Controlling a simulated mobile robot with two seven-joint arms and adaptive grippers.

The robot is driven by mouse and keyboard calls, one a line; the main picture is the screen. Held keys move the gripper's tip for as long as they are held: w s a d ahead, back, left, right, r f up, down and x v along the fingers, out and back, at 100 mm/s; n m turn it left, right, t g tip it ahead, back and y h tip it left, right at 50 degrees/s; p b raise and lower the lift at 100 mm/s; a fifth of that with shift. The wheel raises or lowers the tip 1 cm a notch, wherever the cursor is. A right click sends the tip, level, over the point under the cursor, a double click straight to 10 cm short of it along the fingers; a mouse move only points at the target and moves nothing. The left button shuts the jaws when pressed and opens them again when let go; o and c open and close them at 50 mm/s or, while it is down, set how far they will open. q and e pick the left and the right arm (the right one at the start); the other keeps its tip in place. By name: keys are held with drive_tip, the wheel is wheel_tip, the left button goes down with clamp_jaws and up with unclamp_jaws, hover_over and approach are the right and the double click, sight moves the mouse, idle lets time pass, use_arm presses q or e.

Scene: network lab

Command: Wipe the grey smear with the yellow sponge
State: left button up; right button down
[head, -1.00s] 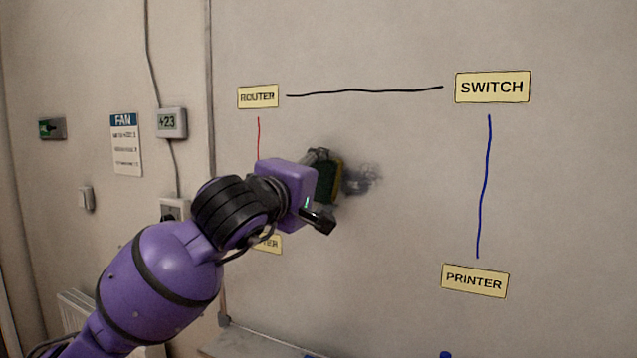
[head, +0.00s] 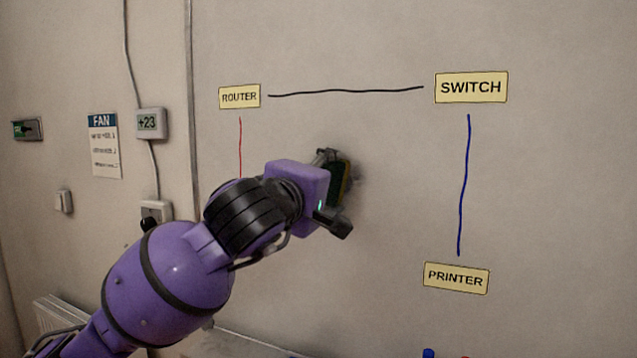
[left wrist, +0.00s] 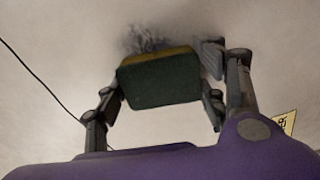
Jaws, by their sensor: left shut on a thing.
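My left gripper (head: 338,190) is at the whiteboard wall, shut on the yellow sponge (head: 344,186). In the left wrist view the sponge (left wrist: 160,82) sits between the two fingers, its dark green side toward the camera and a thin yellow edge on top. The grey smear (left wrist: 148,42) shows just beyond the sponge's upper edge. In the head view only a faint part of the smear (head: 358,172) shows right of the sponge; the rest is hidden. I cannot tell whether the sponge touches the board. My right gripper is not in view.
The board carries ROUTER (head: 239,97), SWITCH (head: 471,87) and PRINTER (head: 456,278) labels, joined by a black line (head: 345,93) and a blue line (head: 463,185). A red line (head: 240,145) runs down behind my arm. The board between smear and blue line is clear.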

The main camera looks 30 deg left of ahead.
sight(367, 182)
use_arm(q)
drive_tip(key=shift+d, duration=0.55)
drive_tip(key=shift+w+d, duration=0.1)
drive_tip(key=shift+d, duration=0.25)
drive_tip(key=shift+d+b, duration=0.5)
drive_tip(key=shift+d, duration=0.2)
drive_tip(key=shift+w+d+f+b, duration=0.1)
drive_tip(key=shift+w+d+b, duration=0.05)
drive_tip(key=shift+d+b, duration=0.85)
drive_tip(key=shift+d, duration=0.75)
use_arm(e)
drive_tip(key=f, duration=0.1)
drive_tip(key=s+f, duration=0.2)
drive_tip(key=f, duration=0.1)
use_arm(q)
drive_tip(key=shift+a, duration=0.1)
